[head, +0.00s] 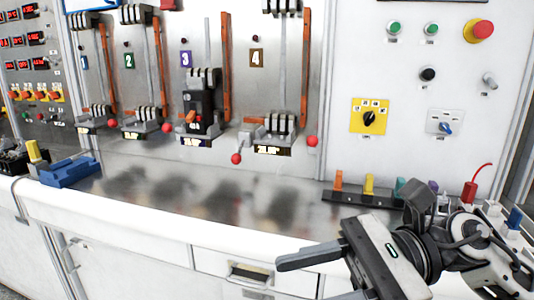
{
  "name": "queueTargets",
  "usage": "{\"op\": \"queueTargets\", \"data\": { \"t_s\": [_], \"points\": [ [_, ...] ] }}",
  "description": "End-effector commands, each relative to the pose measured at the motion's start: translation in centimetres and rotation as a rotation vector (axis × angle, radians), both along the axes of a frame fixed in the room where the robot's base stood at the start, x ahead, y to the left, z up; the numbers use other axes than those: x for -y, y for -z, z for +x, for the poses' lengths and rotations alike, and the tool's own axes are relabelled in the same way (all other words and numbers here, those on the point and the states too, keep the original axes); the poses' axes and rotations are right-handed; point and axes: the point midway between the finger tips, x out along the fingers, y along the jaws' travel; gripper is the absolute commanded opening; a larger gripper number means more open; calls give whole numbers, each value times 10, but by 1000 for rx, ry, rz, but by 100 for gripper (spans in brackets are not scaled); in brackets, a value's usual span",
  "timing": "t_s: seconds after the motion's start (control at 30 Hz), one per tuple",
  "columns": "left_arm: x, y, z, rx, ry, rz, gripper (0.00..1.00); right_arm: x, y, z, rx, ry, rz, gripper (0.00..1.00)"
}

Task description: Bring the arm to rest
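My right gripper (308,279) comes in from the lower right, in front of the bench's front edge. One dark finger points left, and the tip of the other shows at the bottom edge with a gap between them. It looks open, with nothing seen in it. My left gripper is out of view. The test panel (262,85) has numbered bays. A black breaker (200,110) with an orange part sits upright in bay 3, between its upper and lower clamps. The lower clamps (280,125) of bay 4 hold no breaker.
The bench top (190,205) is clear in the middle. A dark rack with an orange-handled piece (338,180) and a yellow one (369,184) stands close behind my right arm. A blue block (70,171) lies at left. A red emergency button (479,31) is upper right.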

Motion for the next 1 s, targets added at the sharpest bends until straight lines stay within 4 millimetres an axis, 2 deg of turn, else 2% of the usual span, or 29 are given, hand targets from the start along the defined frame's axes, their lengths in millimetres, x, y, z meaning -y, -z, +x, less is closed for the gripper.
{"op": "queueTargets", "data": {
  "t_s": [0.03,0.13,0.17,0.23,0.27,0.3,0.37,0.4,0.47,0.5,0.57,0.6,0.7,0.8,0.9,1.0],
  "points": [
    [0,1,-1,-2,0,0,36,-9,-3,5,-247,50,145,41],
    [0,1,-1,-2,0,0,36,-8,-2,32,-743,155,410,41],
    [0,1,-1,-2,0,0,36,-4,3,42,-897,186,488,41],
    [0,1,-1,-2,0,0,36,11,27,66,-1264,254,672,41],
    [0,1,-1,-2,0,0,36,18,42,75,-1422,282,753,41],
    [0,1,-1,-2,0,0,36,29,67,85,-1632,320,864,41],
    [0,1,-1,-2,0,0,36,46,110,93,-1925,371,1028,41],
    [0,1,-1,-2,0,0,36,55,139,93,-2096,401,1129,41],
    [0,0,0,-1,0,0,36,67,183,86,-2327,442,1280,41],
    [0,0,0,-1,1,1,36,74,211,78,-2464,469,1379,41],
    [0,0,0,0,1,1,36,83,251,61,-2647,506,1526,41],
    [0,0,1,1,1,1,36,86,274,48,2592,-498,-1527,41],
    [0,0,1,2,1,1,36,93,320,14,2319,-453,-1440,41],
    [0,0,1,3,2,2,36,95,347,-13,2138,-422,-1386,41],
    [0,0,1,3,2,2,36,96,361,-28,2042,-406,-1358,41],
    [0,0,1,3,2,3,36,96,365,-33,2008,-402,-1348,41]
  ]
}}
